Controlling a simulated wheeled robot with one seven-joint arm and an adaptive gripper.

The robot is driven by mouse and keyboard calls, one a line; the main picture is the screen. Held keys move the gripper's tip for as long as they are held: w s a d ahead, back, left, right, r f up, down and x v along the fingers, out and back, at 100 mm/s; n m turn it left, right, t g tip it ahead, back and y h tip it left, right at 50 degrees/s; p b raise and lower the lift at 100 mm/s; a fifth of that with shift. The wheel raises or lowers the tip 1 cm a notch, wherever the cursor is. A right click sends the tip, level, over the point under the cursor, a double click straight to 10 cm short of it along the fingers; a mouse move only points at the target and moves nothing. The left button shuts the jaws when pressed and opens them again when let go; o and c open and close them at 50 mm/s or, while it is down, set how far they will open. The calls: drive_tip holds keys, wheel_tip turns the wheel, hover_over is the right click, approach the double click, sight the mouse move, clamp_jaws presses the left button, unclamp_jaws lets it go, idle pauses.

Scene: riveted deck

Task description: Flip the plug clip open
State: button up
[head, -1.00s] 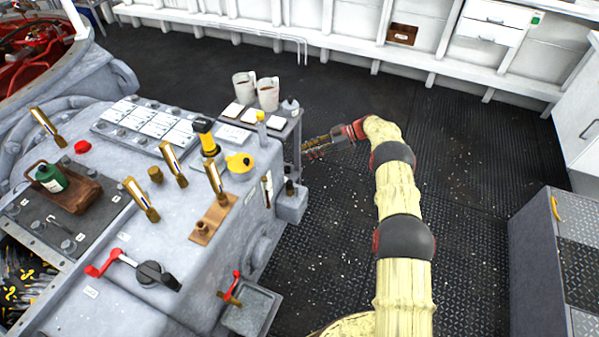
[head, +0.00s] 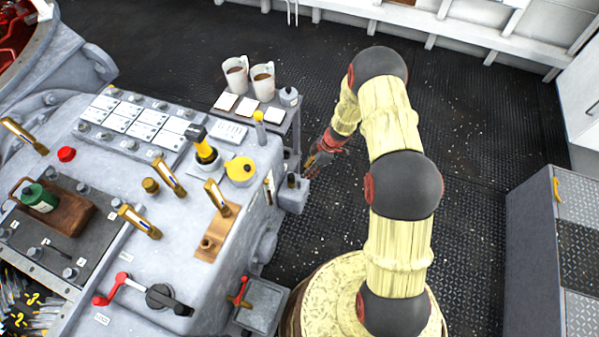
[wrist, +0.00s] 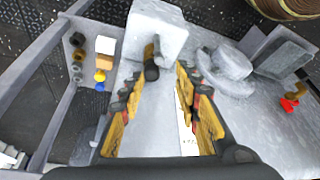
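A small grey box (head: 292,196) sticks out from the right side of the grey console (head: 190,235), with a short dark plug-like part on top. The wrist view shows a pale grey box (wrist: 157,28) and a dark rounded piece (wrist: 152,68) on a small arm at its near side, likely the plug clip. I cannot tell for sure whether the clip is shut. My gripper (wrist: 158,78) is open, its yellow and black fingers to the left and right of the dark piece, with no clear contact. In the head view my gripper (head: 322,158) is right of the console, near the box.
A small table with two mugs (head: 236,76), white cards and a bottle (head: 288,96) stands behind the box. A red handle (head: 240,292) and a grey tray (head: 262,306) are at the console's near right.

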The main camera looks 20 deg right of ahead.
sight(299, 180)
drive_tip(key=b+x, duration=0.3)
drive_tip(key=x, duration=0.5)
drive_tip(key=shift+d, duration=0.1)
drive_tip(key=shift+r, duration=0.1)
drive_tip(key=c, duration=0.3)
clamp_jaws()
